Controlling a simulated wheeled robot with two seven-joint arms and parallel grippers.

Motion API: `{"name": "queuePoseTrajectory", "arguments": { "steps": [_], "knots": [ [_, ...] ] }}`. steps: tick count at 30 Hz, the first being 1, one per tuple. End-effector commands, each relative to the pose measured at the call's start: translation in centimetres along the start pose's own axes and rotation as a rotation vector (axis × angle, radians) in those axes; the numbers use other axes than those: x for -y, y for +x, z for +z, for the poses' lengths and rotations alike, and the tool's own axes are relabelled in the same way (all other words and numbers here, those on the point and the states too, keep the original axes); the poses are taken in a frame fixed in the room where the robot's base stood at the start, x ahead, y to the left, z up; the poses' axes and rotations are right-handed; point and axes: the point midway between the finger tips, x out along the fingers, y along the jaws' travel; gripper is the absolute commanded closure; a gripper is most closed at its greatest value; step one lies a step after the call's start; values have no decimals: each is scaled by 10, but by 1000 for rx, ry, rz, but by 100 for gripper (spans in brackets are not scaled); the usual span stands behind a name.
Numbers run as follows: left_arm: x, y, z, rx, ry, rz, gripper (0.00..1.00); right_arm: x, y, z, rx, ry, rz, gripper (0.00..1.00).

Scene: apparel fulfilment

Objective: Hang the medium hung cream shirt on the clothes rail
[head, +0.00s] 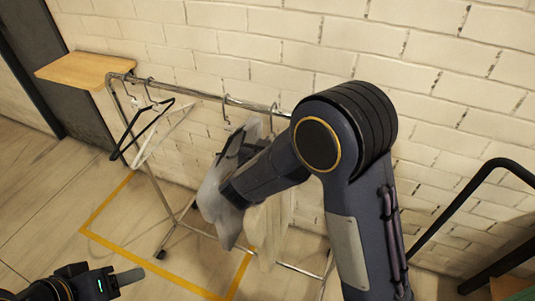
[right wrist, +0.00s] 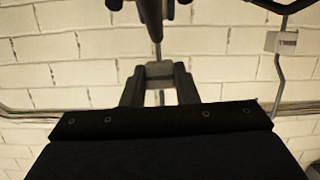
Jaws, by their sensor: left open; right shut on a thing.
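The clothes rail (head: 190,91) is a metal bar along the brick wall. A cream shirt (head: 270,228) hangs below its right part, partly behind my right arm. A grey shirt (head: 215,205) hangs in front, to its left. Two hanger hooks show at the rail above them. In the right wrist view my right gripper (right wrist: 158,75) is shut on a small grey block with a thin stem, seemingly a hanger neck. In the head view its fingers are hidden, so which shirt it holds is unclear. My left gripper (head: 118,279) is open and empty at bottom left.
A black hanger (head: 133,133) and a white hanger (head: 158,135) hang empty at the rail's left. A wooden shelf (head: 85,70) is beside the rail's left end. Yellow floor tape (head: 105,205) runs below. A dark tubular frame (head: 440,222) stands at right.

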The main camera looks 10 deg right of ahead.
Motion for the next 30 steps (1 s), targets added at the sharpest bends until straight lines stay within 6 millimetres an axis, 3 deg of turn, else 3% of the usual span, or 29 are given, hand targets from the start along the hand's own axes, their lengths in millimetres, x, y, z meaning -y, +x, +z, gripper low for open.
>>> {"name": "queuePoseTrajectory", "arguments": {
  "steps": [9,16,29,30],
  "knots": [
    [4,9,4,0,0,0,47,-1,36,-5,-2,2,0,100],
    [9,20,10,0,0,0,47,1,39,14,-2,-1,0,100],
    [10,21,10,0,0,0,47,1,40,17,-2,1,0,100],
    [10,21,10,0,0,0,47,1,40,17,-2,1,0,68]
  ]
}}
